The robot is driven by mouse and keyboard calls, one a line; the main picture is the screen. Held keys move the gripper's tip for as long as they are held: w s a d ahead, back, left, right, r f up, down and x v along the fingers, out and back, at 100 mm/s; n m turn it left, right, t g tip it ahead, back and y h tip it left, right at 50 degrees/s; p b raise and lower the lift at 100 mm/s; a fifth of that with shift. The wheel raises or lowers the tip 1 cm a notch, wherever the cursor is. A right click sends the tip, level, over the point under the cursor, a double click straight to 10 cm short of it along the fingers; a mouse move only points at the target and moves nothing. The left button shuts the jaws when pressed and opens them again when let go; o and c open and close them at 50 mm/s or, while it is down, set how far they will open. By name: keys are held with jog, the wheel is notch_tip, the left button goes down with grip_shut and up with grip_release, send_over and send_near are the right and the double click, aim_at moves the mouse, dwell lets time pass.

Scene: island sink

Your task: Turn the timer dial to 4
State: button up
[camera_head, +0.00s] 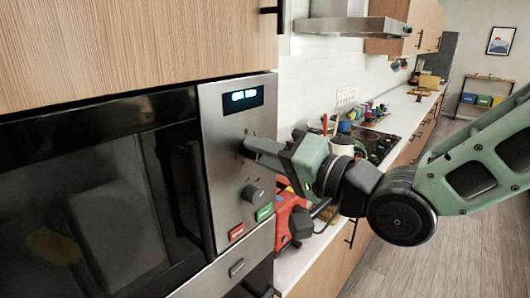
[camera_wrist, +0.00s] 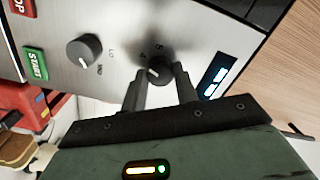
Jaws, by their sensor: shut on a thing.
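The timer dial (camera_wrist: 155,72) is a dark round knob on the microwave's steel control panel (camera_wrist: 120,25). It sits between the two fingers of my gripper (camera_wrist: 160,70), which are shut on it in the wrist view. A light pointer mark shows on the dial's face. In the head view my gripper (camera_head: 247,146) reaches the panel below the display and hides the dial.
A second knob (camera_head: 252,193) sits below, with a green START button (camera_head: 264,212) and a red button (camera_head: 237,232). A lit blue display (camera_head: 244,95) is above. A red appliance (camera_head: 290,216) stands close under my gripper. The microwave's dark door (camera_head: 90,190) is at left.

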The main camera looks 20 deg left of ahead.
jog(key=shift+f, duration=0.1)
jog(key=o, duration=1)
jog(key=shift+c, duration=0.2)
jog(key=b+v, duration=0.8)
jog(key=v, duration=0.9)
jog(key=shift+d, duration=0.2)
